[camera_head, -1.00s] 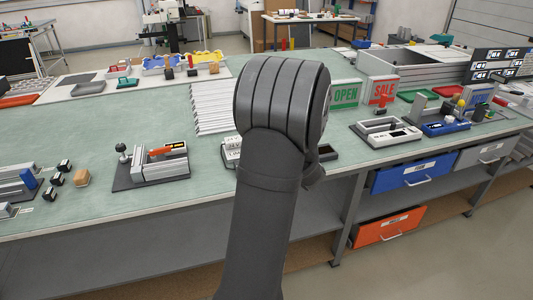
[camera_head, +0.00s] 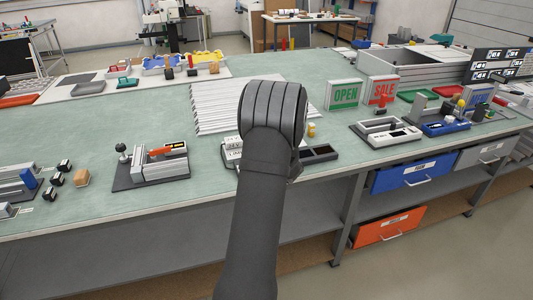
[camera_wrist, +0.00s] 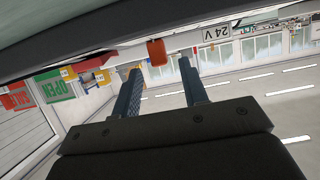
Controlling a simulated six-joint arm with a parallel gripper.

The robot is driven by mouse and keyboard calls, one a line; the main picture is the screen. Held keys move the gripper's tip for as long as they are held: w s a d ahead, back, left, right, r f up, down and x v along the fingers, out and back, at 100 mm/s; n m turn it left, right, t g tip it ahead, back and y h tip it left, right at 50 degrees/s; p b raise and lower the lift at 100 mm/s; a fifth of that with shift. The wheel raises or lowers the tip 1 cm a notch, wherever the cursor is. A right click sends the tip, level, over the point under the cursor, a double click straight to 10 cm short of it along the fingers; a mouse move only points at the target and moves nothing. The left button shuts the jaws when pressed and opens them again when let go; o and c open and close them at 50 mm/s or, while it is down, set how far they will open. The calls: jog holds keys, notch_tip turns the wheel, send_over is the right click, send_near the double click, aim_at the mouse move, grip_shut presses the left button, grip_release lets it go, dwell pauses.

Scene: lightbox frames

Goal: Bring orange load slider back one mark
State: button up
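My gripper (camera_wrist: 160,66) is open in the wrist view, with its two fingers apart. A small orange block (camera_wrist: 156,52), which looks like the slider's knob, shows between and beyond the fingertips. I see no contact. It is next to a pale unit marked 24 V (camera_wrist: 214,34). In the head view, a pale labelled unit (camera_head: 231,152) is partly hidden behind my arm. The fingers and orange block are hidden there, and the slider's marks cannot be read.
A grey fixture with an orange part (camera_head: 160,151) stands to the left. A white ribbed sheet (camera_head: 212,108) lies behind my arm. OPEN (camera_head: 345,94) and SALE (camera_head: 383,90) signs stand to the right. A dark tray (camera_head: 320,153) is just right of my wrist.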

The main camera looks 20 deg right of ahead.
jog(key=shift+x, duration=1.95)
grip_shut()
